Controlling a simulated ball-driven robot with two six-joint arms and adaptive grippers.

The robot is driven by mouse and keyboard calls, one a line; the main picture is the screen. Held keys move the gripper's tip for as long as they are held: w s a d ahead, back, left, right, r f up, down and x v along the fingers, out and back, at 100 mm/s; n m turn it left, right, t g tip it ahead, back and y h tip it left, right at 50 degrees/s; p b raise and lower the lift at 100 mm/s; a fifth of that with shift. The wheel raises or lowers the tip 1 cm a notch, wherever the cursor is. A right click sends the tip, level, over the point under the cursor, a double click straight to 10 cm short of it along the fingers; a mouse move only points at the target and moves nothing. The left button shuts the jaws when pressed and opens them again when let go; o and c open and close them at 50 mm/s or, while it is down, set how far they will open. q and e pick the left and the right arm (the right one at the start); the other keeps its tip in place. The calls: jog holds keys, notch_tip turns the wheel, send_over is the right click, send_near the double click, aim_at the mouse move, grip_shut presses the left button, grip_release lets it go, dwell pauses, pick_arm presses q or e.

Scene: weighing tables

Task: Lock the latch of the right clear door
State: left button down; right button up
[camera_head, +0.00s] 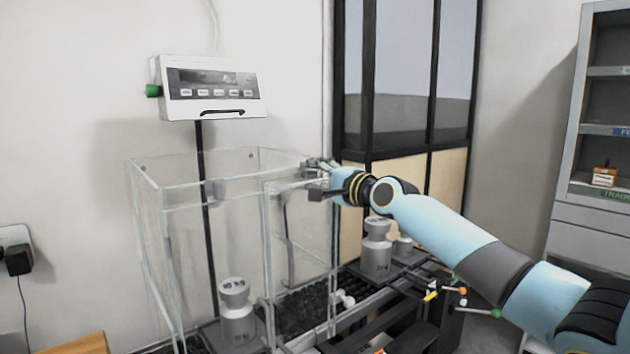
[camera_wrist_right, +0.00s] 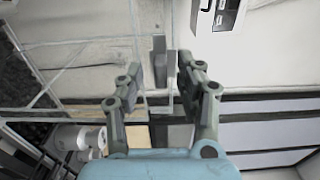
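The clear door (camera_head: 302,240) is a transparent panel at the right front of a see-through enclosure, below my right gripper. My right gripper (camera_head: 316,178) is at the enclosure's upper right corner. In the right wrist view its two fingers (camera_wrist_right: 160,82) stand apart. A small grey block (camera_wrist_right: 159,58), which looks like the latch, shows between and just beyond the fingertips; I cannot tell whether they touch it. Another grey latch-like piece (camera_head: 220,188) sits on the enclosure's front left upper edge. My left gripper is not in view.
A metal weight (camera_head: 236,308) stands inside the enclosure, and another weight (camera_head: 376,248) stands outside, under my right arm. A white display unit (camera_head: 212,88) rises on a post behind. A grey shelf cabinet (camera_head: 590,170) stands at the far right.

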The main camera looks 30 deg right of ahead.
jog(key=shift+c, duration=0.4)
grip_shut()
